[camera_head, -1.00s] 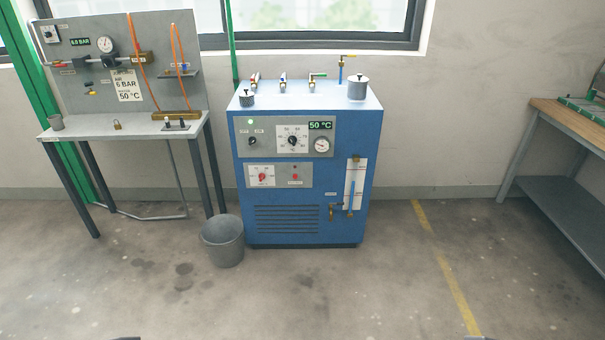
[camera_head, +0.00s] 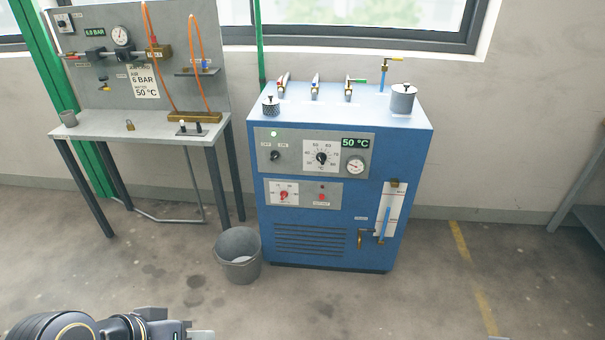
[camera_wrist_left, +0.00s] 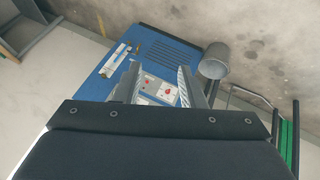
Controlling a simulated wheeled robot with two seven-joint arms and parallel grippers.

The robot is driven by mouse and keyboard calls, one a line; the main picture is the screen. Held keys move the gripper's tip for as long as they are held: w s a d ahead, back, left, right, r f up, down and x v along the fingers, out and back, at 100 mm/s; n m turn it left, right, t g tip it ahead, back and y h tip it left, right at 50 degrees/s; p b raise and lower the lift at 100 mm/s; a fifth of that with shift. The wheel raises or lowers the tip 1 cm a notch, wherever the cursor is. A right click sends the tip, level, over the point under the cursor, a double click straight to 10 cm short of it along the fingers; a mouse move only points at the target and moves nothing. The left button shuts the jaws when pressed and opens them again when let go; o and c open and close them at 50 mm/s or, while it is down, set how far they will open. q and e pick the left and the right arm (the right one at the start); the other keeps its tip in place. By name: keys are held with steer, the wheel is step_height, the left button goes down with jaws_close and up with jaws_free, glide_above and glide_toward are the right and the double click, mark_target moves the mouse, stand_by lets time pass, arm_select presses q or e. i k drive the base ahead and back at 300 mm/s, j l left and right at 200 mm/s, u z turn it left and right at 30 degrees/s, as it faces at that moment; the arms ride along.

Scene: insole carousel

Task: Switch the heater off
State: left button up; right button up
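The heater is a blue cabinet (camera_head: 322,235) on the floor; its front also shows in the left wrist view (camera_wrist_left: 112,58). On its grey upper panel is a small black off/on knob (camera_head: 275,155). The green lamp (camera_head: 273,134) above the knob looks lit. A dial (camera_head: 321,158), a round gauge (camera_head: 355,165) and a display (camera_head: 355,142) reading 50 °C sit to the right. My left gripper (camera_wrist_left: 157,80) is open and empty, with the heater's front beyond its fingers; only its arm's end shows in the head view. Of my right arm, at most a sliver shows.
A lower panel has a red knob (camera_head: 284,195) and a red button (camera_head: 322,197). A grey bucket (camera_head: 238,262) stands by the heater's lower left corner. A bench (camera_head: 100,127) stands left, with a padlock (camera_head: 130,125). The floor in front is clear.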

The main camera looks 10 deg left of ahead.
mark_target(274, 154)
steer(key=i+j+z, duration=0.1)
steer(key=i+z, duration=0.35)
steer(key=i, duration=0.4)
